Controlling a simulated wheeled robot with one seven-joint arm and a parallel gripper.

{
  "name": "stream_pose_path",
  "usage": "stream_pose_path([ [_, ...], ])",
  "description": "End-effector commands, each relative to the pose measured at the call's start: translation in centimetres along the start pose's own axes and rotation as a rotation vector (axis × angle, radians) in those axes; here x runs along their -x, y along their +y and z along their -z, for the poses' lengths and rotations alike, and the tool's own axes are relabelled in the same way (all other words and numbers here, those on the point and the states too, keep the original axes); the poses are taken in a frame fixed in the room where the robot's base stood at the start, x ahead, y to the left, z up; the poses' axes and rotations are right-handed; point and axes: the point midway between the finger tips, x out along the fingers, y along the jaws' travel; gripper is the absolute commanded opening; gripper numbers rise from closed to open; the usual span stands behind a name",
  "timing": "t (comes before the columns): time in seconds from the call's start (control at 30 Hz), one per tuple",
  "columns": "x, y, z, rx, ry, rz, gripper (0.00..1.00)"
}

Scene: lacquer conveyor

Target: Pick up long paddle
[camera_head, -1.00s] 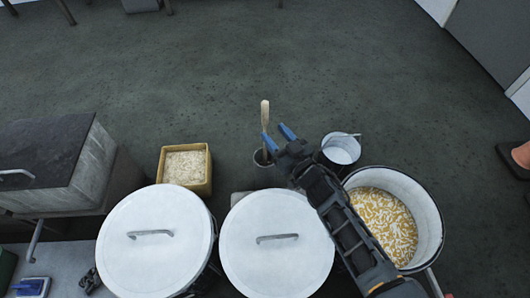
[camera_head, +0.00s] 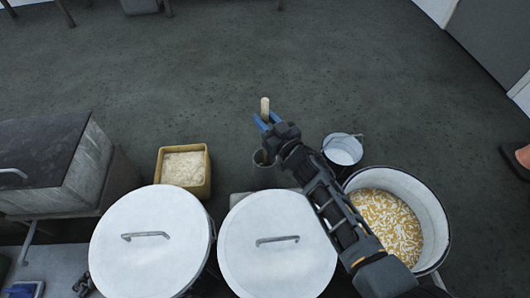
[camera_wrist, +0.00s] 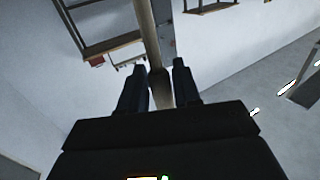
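The long paddle (camera_head: 265,104) stands upright, its pale wooden top showing just beyond my gripper (camera_head: 267,119) in the head view. Its lower part is hidden behind my gripper, above a dark, narrow pot (camera_head: 262,158). In the wrist view the paddle's shaft (camera_wrist: 147,35) runs down between the two fingers of my gripper (camera_wrist: 160,82). The fingers are close on either side of the shaft. I cannot tell whether both touch it.
Two white-lidded drums (camera_head: 152,250) (camera_head: 277,258) stand in front. A yellow box of pale grains (camera_head: 207,178) is left of the pot. A metal bucket (camera_head: 343,150) and a large pot of grains (camera_head: 437,225) are on the right. The floor beyond is clear.

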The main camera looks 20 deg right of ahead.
Motion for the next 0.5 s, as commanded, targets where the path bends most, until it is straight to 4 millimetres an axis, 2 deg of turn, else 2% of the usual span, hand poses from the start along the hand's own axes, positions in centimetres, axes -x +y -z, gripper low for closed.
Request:
stream_pose_path([
  [0.07,0.01,0.0,0.0,0.0,0.0,0.0,0.24],
  [0.3,0.01,0.0,0.0,0.0,0.0,0.0,0.01],
  [0.5,0.0,0.0,0.04,0.0,0.001,0.0,0.0],
])
